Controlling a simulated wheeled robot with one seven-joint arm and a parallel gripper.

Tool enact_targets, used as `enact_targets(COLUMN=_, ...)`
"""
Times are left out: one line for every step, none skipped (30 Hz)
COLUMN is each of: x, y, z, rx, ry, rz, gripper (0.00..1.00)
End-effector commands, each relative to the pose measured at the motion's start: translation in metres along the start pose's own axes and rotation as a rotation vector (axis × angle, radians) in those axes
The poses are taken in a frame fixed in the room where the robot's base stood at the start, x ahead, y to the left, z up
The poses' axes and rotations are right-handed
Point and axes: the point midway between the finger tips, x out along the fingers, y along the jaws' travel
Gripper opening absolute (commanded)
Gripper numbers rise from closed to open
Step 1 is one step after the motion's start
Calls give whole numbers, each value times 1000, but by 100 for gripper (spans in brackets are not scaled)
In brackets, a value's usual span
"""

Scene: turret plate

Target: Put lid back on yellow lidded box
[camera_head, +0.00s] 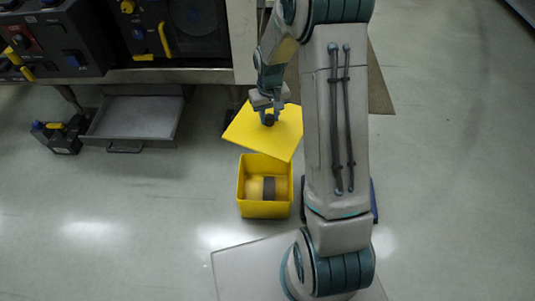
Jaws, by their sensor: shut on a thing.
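The yellow box (265,208) stands open on the floor left of my arm. A round yellowish thing with a dark band (265,188) lies inside it. The flat yellow lid (250,132) is held by my gripper (269,116), shut on a dark knob near the lid's middle. The lid is beyond the box and turned relative to it. Its near corner reaches close to the box's far rim; I cannot tell how high it is above the floor.
An open grey drawer (138,119) juts out at the left, with a small dark object (57,135) beside it. Dark panels with coloured parts (170,30) line the back. The floor (120,220) left of the box is clear.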

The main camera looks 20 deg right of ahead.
Motion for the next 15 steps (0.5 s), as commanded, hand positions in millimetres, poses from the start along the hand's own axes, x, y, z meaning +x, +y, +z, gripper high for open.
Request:
enact_targets(x=15, y=7, z=-1, rx=-20, ry=-8, rz=-6, gripper=0)
enact_targets(x=24, y=10, z=-2, rx=-37, ry=-8, rz=-6, gripper=0)
enact_targets(x=37, y=13, z=-2, rx=-62, ry=-8, rz=-6, gripper=0)
enact_targets(x=46, y=15, z=-3, rx=-80, ry=-8, rz=-7, gripper=0)
enact_targets(x=55, y=16, z=-4, rx=-98, ry=-7, rz=-7, gripper=0)
enact_targets(x=68, y=17, z=-4, rx=-124, ry=-7, rz=-7, gripper=0)
enact_targets(x=77, y=17, z=-4, rx=-141, ry=-6, rz=-8, gripper=0)
enact_targets(x=87, y=18, z=-3, rx=-161, ry=-6, rz=-7, gripper=0)
enact_targets(x=99, y=16, z=-2, rx=-186, ry=-7, rz=-8, gripper=0)
enact_targets(x=109, y=15, z=-2, rx=-206, ry=-6, rz=-8, gripper=0)
enact_targets(x=118, y=13, z=0, rx=-225, ry=-7, rz=-8, gripper=0)
enact_targets(x=131, y=10, z=2, rx=-250, ry=-6, rz=-8, gripper=0)
enact_targets(x=140, y=8, z=4, rx=-269, ry=-7, rz=-7, gripper=0)
enact_targets(x=148, y=5, z=6, rx=-286, ry=-6, rz=-7, gripper=0)
enact_targets(x=159, y=0, z=9, rx=-309, ry=-6, rz=-6, gripper=0)
